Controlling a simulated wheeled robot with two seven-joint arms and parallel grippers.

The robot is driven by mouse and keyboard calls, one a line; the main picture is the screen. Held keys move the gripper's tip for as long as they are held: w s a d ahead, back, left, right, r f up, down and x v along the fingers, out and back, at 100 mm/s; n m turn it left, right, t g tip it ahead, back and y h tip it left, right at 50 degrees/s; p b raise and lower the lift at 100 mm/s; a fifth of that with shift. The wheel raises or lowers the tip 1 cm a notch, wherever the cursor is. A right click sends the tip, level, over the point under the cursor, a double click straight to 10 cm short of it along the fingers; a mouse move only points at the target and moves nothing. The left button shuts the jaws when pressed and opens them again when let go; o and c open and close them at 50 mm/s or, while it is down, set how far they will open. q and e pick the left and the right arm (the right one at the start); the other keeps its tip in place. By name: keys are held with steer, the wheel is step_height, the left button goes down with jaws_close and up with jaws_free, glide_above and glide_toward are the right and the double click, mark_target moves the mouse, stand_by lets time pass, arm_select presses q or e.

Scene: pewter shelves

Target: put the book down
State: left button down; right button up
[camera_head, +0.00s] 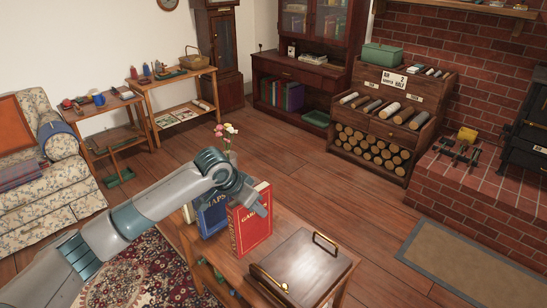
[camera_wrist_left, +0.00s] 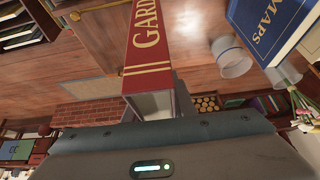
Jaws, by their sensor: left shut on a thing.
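A red book (camera_head: 250,225) with gold lettering stands upright over the small wooden table (camera_head: 222,262). My left gripper (camera_head: 259,203) comes from above and is shut on this book near its top. In the left wrist view the red spine (camera_wrist_left: 150,45) fills the upper middle, with its lettering partly cut off. I cannot tell whether its lower edge touches the tabletop. A blue book (camera_head: 211,216) marked MAPS stands just left of it, partly hidden by my arm. It also shows in the left wrist view (camera_wrist_left: 270,25). My right gripper is not in view.
A metal-topped piece with brass handles (camera_head: 300,266) covers the table's front right. Pink and white flowers (camera_head: 226,131) rise behind the books; a clear vessel (camera_wrist_left: 231,57) shows in the wrist view. A log rack (camera_head: 385,120), brick hearth (camera_head: 465,195) and sofa (camera_head: 50,185) stand farther off.

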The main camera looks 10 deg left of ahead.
arm_select(q)
steer(key=shift+r, duration=0.1)
steer(key=s+a+r+n+y, duration=0.1)
steer(key=s+a+r+n, duration=0.1)
steer(key=s, duration=0.3)
steer(key=s+a+r+n+y, duration=0.1)
steer(key=s+a+r+n, duration=0.2)
steer(key=s+r, duration=0.1)
steer(key=s+a+r+n+t+y, duration=0.1)
steer(key=s+a+r+n, duration=0.1)
steer(key=s, duration=0.5)
steer(key=shift+a+r+n+y, duration=0.25)
steer(key=shift+r+n+y, duration=0.05)
steer(key=shift+r, duration=0.45)
steer(key=shift+w, duration=0.1)
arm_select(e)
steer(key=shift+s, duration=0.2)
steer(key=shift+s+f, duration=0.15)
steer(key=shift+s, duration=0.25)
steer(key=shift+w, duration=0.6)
